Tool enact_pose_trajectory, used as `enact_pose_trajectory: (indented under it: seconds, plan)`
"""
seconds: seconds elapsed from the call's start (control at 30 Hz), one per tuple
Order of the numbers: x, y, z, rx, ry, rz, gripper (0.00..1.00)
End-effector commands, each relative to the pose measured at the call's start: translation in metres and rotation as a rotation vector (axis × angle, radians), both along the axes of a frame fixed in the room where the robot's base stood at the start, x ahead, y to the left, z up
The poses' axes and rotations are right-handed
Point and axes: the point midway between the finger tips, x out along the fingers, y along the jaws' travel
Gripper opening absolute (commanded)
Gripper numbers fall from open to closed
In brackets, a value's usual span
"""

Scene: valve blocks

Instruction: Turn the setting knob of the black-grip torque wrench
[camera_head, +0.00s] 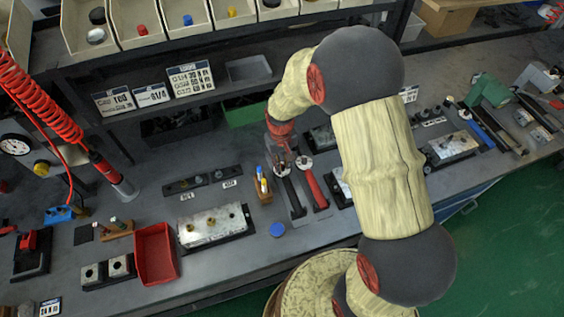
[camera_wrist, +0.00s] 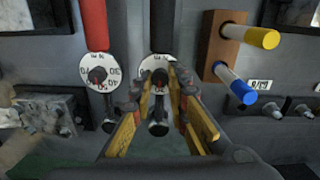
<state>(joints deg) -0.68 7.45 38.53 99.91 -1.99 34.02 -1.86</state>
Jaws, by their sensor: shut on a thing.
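The black-grip torque wrench (camera_head: 293,196) lies on the bench with its grip toward the front edge. In the wrist view its black grip (camera_wrist: 162,22) runs up from a white dial (camera_wrist: 151,63), partly hidden by the fingers. My gripper (camera_wrist: 160,82) is shut on the setting knob (camera_wrist: 160,77) at the middle of that dial, one finger on each side. In the head view my gripper (camera_head: 282,150) is small and partly hidden under the wrist.
The red-grip torque wrench (camera_head: 316,190) lies close beside, its dial (camera_wrist: 100,68) free of my fingers. A wooden holder (camera_head: 263,190) with yellow and blue pens stands on the other side. A metal valve block (camera_head: 213,226) and a red tray (camera_head: 155,254) are further left.

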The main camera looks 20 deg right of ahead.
Motion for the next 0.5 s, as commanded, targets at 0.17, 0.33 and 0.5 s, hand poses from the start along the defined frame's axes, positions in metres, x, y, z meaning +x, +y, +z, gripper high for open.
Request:
enact_pose_trajectory:
  seconds: [0.17, 0.33, 0.5]
  plan:
    - [0.0001, -0.0001, 0.0008, 0.0, 0.0, 0.056, 0.0]
    - [0.0, -0.0001, 0.0004, 0.0, 0.0, 0.08, 0.0]
    - [0.0, -0.0001, 0.0002, 0.0, 0.0, 0.085, 0.0]
